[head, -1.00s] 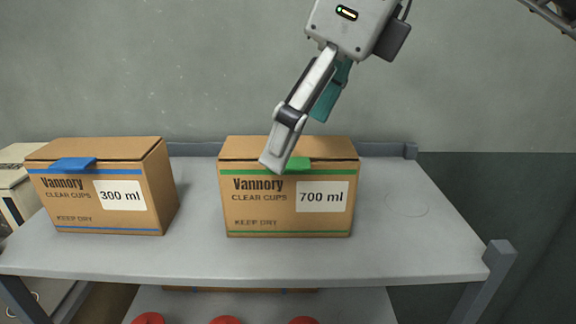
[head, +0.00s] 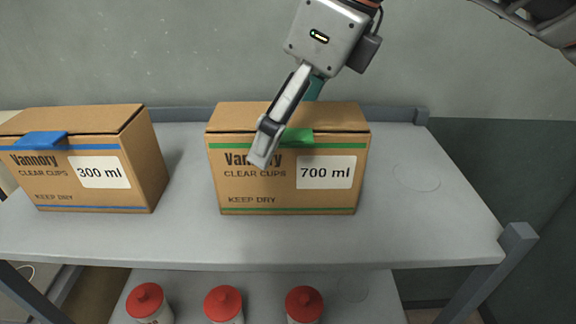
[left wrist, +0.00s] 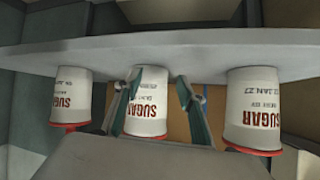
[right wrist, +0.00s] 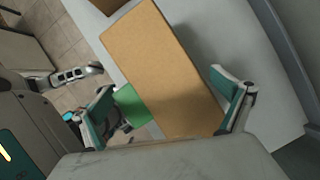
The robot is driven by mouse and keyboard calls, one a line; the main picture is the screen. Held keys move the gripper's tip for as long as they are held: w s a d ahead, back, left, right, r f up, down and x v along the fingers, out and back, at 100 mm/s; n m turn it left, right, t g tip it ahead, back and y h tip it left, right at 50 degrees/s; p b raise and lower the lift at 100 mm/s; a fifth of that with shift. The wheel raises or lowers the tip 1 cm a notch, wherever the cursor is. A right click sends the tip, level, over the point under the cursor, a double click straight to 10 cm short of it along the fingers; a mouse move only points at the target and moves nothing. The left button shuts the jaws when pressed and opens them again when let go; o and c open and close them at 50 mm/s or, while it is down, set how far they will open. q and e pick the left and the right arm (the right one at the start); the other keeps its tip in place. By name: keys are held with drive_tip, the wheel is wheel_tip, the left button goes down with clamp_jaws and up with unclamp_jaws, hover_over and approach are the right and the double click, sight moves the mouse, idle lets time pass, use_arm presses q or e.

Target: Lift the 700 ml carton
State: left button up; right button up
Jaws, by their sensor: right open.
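The 700 ml carton (head: 287,187) is a brown box with green stripes, a green tape tab and a white label. It stands upright on the grey shelf top (head: 400,225). My right gripper (head: 288,122) comes down over it from above. One finger overlaps the upper front face by the tab; the other is mostly hidden. In the right wrist view the carton's brown top (right wrist: 160,65) lies between the spread, empty fingers (right wrist: 163,90); contact cannot be told. My left gripper (left wrist: 160,85) is open, with a sugar jar (left wrist: 147,100) behind or between its fingers.
The 300 ml carton (head: 95,185), with a blue tab, stands to the left with a gap between. Several red-lidded jars (head: 223,303) stand on the lower shelf. A low rim (head: 190,114) runs along the back by the wall. The top is clear right of the 700 ml carton.

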drive_tip(key=shift+a+f, duration=0.15)
drive_tip(key=shift+f, duration=0.1)
drive_tip(key=c, duration=1)
